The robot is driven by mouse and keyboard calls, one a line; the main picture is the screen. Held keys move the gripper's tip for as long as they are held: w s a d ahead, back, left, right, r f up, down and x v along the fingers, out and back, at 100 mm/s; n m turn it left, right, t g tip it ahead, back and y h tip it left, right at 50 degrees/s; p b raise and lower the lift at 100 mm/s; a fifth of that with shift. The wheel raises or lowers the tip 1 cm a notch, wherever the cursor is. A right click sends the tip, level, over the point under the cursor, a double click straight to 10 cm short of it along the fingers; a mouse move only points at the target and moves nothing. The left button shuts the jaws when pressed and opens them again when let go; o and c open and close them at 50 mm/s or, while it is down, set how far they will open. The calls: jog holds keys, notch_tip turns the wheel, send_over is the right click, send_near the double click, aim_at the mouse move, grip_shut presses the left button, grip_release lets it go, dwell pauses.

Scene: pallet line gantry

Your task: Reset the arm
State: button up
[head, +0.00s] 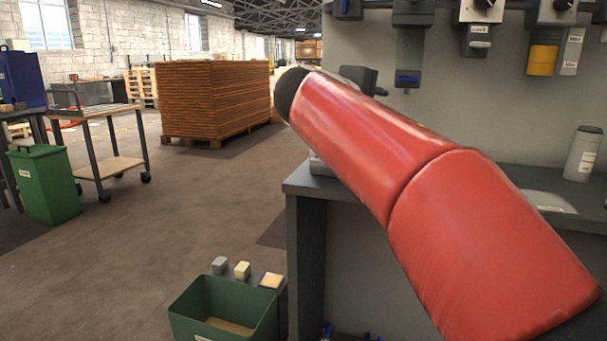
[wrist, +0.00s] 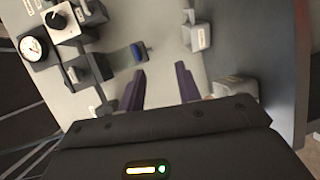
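My red arm crosses the right half of the head view and reaches up to the left; its far end is dark. The gripper fingers cannot be made out in that view. In the wrist view my gripper (wrist: 161,70) shows two dark purple fingers standing apart with nothing between them. The fingers point toward a grey panel (wrist: 165,42). A small blue part (wrist: 138,53) on the panel lies just beyond the left fingertip. I cannot tell the exact gap to the panel.
The grey panel (head: 475,115) carries boxes, a knob and a yellow cylinder (head: 542,60). A grey bench (head: 300,188) stands below it, with a pale canister (head: 583,153). A green bin (head: 205,305) stands beside the bench. A cart (head: 110,165) and stacked boards (head: 213,100) are farther left; floor between is clear.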

jog(key=s+d+f+m+g+y, duration=0.2)
jog(key=s+d+f+y, duration=0.1)
jog(key=s+d+f, duration=0.4)
jog(key=s+a+f+m+g+y+p, duration=0.1)
jog(key=s+a+f+m+g+y, duration=0.1)
jog(key=s+f, duration=0.9)
jog(key=s+a+f+m+g+y+p, duration=0.1)
jog(key=s+f+m+y, duration=0.4)
jog(key=s+f, duration=0.7)
notch_tip(320, 180, down, 3)
jog(key=shift+a+r+m+g, duration=0.1)
jog(key=shift+a+m+g, duration=0.2)
jog(key=shift+a+g, duration=0.55)
